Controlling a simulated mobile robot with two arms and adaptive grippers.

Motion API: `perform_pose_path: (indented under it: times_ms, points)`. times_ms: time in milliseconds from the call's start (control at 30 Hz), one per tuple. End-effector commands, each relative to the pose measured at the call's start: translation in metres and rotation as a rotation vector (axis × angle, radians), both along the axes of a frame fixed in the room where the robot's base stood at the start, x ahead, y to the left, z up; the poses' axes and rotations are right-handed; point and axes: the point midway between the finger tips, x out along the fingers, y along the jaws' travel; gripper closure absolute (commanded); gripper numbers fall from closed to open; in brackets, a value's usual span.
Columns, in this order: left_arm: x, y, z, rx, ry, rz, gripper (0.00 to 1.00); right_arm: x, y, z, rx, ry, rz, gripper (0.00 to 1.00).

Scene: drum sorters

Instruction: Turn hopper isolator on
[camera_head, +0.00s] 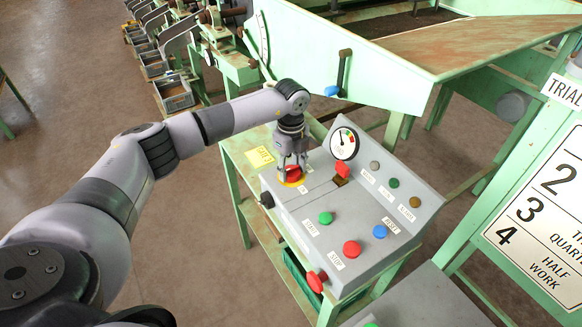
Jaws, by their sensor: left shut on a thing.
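The hopper isolator appears to be the red rotary knob (294,174) on a yellow disc at the left end of the grey control panel (300,212). My left gripper (293,168) points down over the knob with its fingers around it, shut on it. The fingers hide part of the knob, and I cannot tell which way it is turned. A small label lies beside the disc, too small to read. My right gripper is not in view.
The panel also carries a green button (326,218), red button (352,249), blue button (380,231) and round gauge (344,143). A red mushroom button (316,281) sticks out of its front. A green hopper frame (390,75) stands behind, and a numbered board (545,215) at right.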

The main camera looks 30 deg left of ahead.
Motion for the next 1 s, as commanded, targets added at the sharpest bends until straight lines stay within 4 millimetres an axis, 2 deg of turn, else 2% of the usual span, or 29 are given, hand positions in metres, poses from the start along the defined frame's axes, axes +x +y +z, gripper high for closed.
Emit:
perform_pose_path:
  times_ms: [367, 1000]
  points:
    - [0.001, 0.000, -0.003, -0.001, -0.004, -0.188, 0.86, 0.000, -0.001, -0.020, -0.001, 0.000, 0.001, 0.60]
    - [0.002, -0.001, -0.002, 0.000, -0.003, -0.790, 0.86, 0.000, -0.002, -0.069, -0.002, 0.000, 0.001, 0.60]
